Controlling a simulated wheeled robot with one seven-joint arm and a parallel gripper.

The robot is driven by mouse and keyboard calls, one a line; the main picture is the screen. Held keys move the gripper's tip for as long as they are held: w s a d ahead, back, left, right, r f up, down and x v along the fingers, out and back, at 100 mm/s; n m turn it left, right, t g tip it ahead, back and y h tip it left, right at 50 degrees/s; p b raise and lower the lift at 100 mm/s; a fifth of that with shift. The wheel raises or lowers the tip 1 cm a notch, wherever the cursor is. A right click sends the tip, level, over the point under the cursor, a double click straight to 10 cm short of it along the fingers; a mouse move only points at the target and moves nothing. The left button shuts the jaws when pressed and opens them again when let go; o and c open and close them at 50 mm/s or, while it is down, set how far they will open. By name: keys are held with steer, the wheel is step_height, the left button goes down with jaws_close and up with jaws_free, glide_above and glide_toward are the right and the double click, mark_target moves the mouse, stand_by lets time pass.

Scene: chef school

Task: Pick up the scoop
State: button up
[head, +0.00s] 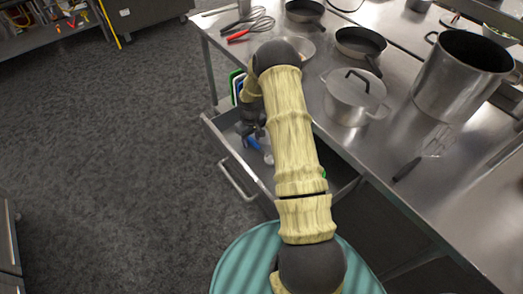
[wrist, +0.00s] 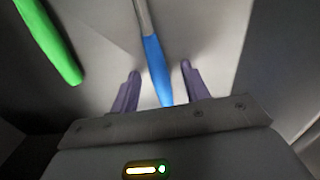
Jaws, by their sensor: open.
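A utensil with a blue handle (wrist: 156,66) and a grey metal shaft lies in the open drawer (head: 226,146). Its far end is outside the wrist view, so I cannot tell for sure that it is the scoop. The blue handle also shows in the head view (head: 252,144), just below my gripper. My gripper (wrist: 160,71) is open, with its two purple fingers on either side of the blue handle. I cannot tell whether either finger touches it. In the head view my arm hides part of the drawer.
A green handle (wrist: 52,40) lies to the left in the drawer. Drawer walls rise close on both sides. The steel counter (head: 350,145) above holds a lidded pot (head: 349,103), a tall stockpot (head: 458,82), pans and whisks. A teal round surface (head: 240,262) is in front.

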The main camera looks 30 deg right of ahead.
jaws_close()
steer(key=shift+r, duration=0.1)
stand_by(0.3)
step_height(320, 180, up, 10)
steer(key=b, duration=0.1)
stand_by(0.3)
stand_by(0.4)
